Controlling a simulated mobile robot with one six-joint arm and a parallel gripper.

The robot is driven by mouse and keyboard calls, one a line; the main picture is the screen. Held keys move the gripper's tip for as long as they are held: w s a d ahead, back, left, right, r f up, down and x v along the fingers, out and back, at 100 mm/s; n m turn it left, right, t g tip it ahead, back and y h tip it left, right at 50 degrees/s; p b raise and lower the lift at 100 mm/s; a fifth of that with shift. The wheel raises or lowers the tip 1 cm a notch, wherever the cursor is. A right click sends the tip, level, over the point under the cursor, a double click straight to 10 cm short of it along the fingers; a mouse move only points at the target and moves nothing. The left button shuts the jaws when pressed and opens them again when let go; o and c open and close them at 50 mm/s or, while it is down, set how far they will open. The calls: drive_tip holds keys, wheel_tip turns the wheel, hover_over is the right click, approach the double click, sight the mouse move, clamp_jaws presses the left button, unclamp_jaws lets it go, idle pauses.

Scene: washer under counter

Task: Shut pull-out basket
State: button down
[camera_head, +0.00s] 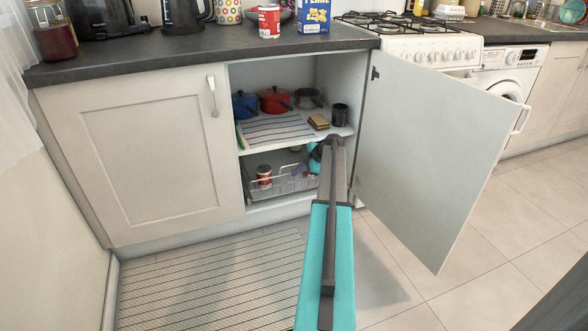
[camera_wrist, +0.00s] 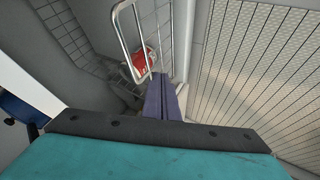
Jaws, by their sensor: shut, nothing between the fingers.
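The pull-out basket (camera_head: 284,188) is a low wire basket in the bottom of the open cabinet. It sits mostly within the cabinet opening, and how far it stands out is hard to tell. A red and white can (camera_head: 264,176) stands in it; the can also shows behind wires in the wrist view (camera_wrist: 146,62). The basket's front wire frame (camera_wrist: 122,36) shows there too. My gripper (camera_wrist: 158,80) has its purple fingers together, with nothing between them. Their tips are close to the basket's front wires; contact is unclear. My arm hides the basket's right end in the head view.
The cabinet door (camera_head: 430,140) stands wide open to the right of my arm. The shelf (camera_head: 285,146) above the basket holds pots, a striped cloth and a dark mug. A ribbed mat (camera_head: 210,285) lies on the floor in front. A closed door (camera_head: 145,150) is at left.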

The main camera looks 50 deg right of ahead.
drive_tip(key=p+v, duration=0.2)
drive_tip(key=v, duration=0.8)
drive_tip(key=shift+d+r+p, duration=0.15)
drive_tip(key=shift+r+p, duration=0.1)
drive_tip(key=shift+p, duration=0.05)
